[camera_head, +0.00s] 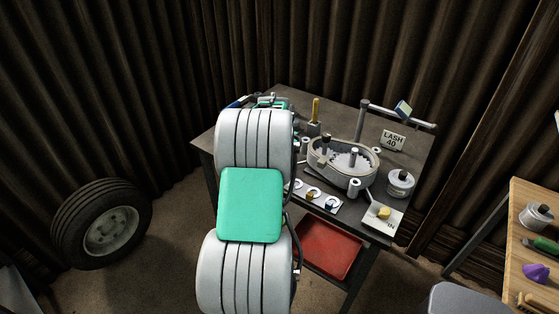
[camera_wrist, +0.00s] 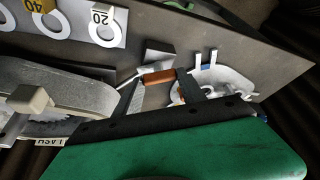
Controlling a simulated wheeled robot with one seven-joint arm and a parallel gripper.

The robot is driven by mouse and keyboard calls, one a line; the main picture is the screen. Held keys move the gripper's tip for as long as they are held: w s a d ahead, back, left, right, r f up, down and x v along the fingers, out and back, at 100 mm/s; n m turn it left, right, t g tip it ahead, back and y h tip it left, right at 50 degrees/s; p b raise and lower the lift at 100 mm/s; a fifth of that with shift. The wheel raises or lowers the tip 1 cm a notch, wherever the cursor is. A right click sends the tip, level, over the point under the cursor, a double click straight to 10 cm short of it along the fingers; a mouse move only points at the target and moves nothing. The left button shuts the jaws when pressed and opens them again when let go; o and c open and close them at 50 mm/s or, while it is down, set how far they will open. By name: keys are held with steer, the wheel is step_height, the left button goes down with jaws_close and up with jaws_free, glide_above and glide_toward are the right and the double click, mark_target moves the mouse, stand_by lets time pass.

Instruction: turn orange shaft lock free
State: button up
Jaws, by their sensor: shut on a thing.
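The orange shaft lock (camera_wrist: 160,76) shows in the wrist view as a short orange bar between my fingertips. My gripper (camera_wrist: 158,82) is shut on this bar, one dark finger on either side. A pale metal part lies close behind it, with a white rounded piece (camera_wrist: 222,86) to the right. In the head view my white and green arm covers the left part of the bench, so the lock and fingertips are hidden there. I cannot tell the lock's angle.
The gear housing (camera_head: 342,162) stands mid-bench (camera_head: 345,112). A red tray (camera_head: 328,247) sits below. A tyre (camera_head: 102,225) stands at left.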

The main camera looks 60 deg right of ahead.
steer(key=n+t+b, duration=0.1)
steer(key=n, duration=0.2)
steer(key=n+t+y+b, duration=0.1)
steer(key=n, duration=0.2)
steer(key=shift+s+d+y, duration=0.15)
steer(key=shift+s+y, duration=0.05)
steer(key=shift+y, duration=0.1)
steer(key=n, duration=0.2)
steer(key=n+t+y, duration=0.1)
steer(key=n, duration=0.2)
steer(key=shift+d+r+y+p, duration=0.1)
steer(key=shift+y+p, duration=0.2)
steer(key=shift+n, duration=0.6)
steer(key=shift+y, duration=0.3)
steer(key=o, duration=1.4)
steer(key=shift+c, duration=0.2)
steer(key=v, duration=0.7)
steer(key=shift+r, duration=0.3)
steer(key=shift+s, duration=0.15)
